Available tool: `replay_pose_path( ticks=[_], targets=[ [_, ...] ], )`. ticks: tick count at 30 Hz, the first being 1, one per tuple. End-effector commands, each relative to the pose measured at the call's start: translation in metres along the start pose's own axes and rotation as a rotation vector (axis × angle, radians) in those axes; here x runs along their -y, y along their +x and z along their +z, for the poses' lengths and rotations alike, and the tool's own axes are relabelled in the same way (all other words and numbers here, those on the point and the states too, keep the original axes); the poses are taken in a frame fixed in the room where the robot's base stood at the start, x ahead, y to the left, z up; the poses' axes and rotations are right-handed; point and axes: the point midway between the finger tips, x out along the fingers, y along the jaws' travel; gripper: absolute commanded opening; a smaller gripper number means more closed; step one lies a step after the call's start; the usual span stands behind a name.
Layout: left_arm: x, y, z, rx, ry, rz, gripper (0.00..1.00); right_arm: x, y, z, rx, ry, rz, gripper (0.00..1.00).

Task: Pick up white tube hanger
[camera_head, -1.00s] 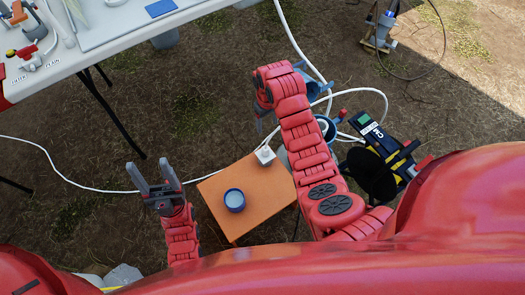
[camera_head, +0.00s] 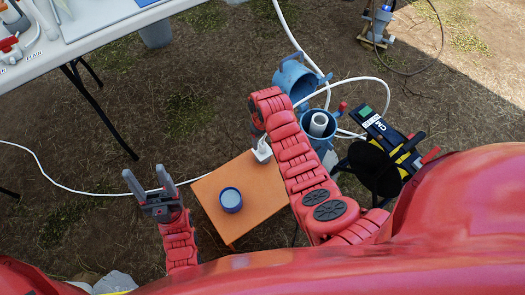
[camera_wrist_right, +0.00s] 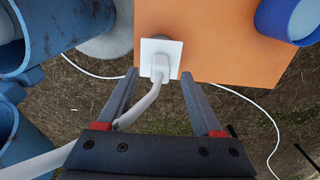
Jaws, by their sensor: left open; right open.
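The white tube hanger (camera_head: 262,151), a small square plate with a white tube joined to it, is at the far edge of the orange table (camera_head: 218,220). My right arm partly covers it in the head view. In the right wrist view, the hanger (camera_wrist_right: 161,52) lies just ahead of and between the fingertips of my right gripper (camera_wrist_right: 160,76). That gripper is open and empty, with the white tube running between its fingers. My left gripper (camera_head: 150,182) is open and empty, left of the orange table.
A blue-rimmed round container (camera_head: 231,199) stands on the orange table. Blue open pipes (camera_head: 318,124) stand beyond my right arm, beside a black and yellow device (camera_head: 385,135). White tubing loops across the ground. A white table (camera_head: 75,35) is at the upper left.

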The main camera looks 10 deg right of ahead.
Motion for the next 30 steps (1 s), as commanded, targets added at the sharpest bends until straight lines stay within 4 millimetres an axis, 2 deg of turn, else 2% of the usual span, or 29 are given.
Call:
replay_pose_path(
  ticks=[1, 5, 12, 23, 30],
  targets=[
    [0.000, -0.005, 0.001, 0.000, 0.000, 0.000, 0.62, 0.002, 0.011, 0.001, 0.005, -0.001, -0.001, 0.68],
    [0.000, -0.007, 0.001, 0.000, 0.000, 0.000, 0.62, 0.001, 0.025, 0.001, 0.002, 0.000, 0.000, 0.68],
    [0.000, -0.006, 0.001, 0.000, 0.000, 0.000, 0.62, 0.001, 0.026, 0.000, 0.001, 0.000, 0.000, 0.66],
    [0.000, -0.006, 0.001, 0.000, 0.000, 0.000, 0.62, 0.001, 0.025, 0.000, 0.000, 0.000, 0.001, 0.01],
    [0.000, -0.006, 0.001, 0.000, 0.000, 0.000, 0.62, 0.001, 0.025, 0.000, -0.001, 0.000, 0.001, 0.00]
  ],
)
